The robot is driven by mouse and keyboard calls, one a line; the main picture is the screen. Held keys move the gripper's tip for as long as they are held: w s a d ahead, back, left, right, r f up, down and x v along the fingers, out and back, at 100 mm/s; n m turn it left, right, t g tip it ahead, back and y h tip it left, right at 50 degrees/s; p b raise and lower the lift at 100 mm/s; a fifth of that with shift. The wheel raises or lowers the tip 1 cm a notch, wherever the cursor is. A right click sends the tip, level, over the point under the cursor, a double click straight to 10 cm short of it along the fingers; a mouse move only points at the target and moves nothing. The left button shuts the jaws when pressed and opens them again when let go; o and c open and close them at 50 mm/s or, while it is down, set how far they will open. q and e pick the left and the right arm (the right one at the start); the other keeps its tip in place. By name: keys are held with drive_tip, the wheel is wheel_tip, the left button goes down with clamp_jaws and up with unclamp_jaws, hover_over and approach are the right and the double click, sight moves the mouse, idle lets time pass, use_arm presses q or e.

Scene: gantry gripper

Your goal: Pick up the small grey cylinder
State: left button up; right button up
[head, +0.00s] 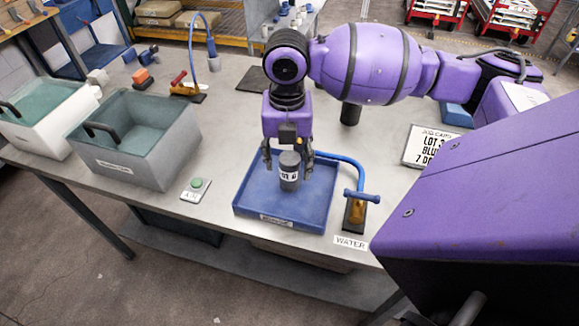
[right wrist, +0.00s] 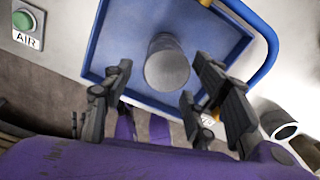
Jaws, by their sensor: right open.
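In the right wrist view the gripper (right wrist: 160,85) is open, with a visible gap between fingers and cylinder. How far the fingertips reach down along it is hard to tell. My left gripper is out of view.
A blue hose and brass tap (head: 356,212) stand at the tray's right edge, by a WATER label. A green AIR button (head: 196,184) sits left of the tray. A grey bin (head: 140,135) stands further left. A dark cylinder (head: 350,113) stands behind the tray.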

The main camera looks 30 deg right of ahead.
sight(287, 172)
drive_tip(key=f, duration=0.4)
drive_tip(key=w+f, duration=0.1)
drive_tip(key=f, duration=0.1)
drive_tip(key=shift+d, duration=0.25)
clamp_jaws()
